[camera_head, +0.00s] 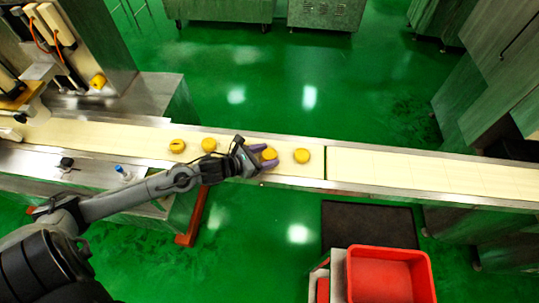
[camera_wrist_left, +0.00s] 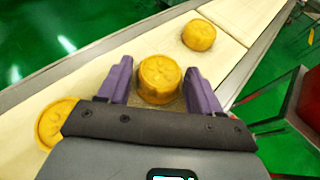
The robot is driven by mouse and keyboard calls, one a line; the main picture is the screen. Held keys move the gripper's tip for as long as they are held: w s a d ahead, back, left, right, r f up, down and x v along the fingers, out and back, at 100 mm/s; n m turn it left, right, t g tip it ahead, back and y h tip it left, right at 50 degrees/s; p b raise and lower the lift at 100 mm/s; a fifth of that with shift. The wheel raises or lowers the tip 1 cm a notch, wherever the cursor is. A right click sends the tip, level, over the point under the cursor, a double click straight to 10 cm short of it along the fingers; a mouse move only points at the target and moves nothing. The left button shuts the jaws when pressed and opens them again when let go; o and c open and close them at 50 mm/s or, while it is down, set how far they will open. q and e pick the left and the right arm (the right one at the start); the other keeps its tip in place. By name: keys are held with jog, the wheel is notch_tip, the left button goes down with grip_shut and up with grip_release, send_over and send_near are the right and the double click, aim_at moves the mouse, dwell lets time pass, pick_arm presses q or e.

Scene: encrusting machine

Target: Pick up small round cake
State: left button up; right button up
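Several small round yellow cakes lie on the cream conveyor belt. One cake (camera_head: 269,154) is at my left gripper (camera_head: 264,155). In the left wrist view this cake (camera_wrist_left: 159,80) lies between the two purple fingers of the left gripper (camera_wrist_left: 160,88), with gaps to the fingers. The left gripper is open around it. Another cake (camera_head: 301,156) lies just to the right; it also shows farther along the belt in the left wrist view (camera_wrist_left: 199,35). Two cakes (camera_head: 209,145) (camera_head: 177,146) lie to the left. My right gripper is not in view.
The conveyor belt (camera_head: 430,174) runs across the view with low metal edges and a seam right of the cakes. A machine (camera_head: 75,50) stands at the left end. A red bin (camera_head: 390,275) stands below the belt at the right. The belt's right part is empty.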

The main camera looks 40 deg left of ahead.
pick_arm(q)
jog(key=c, duration=0.7)
jog(key=shift+c, duration=0.3)
jog(key=shift+r, duration=0.1)
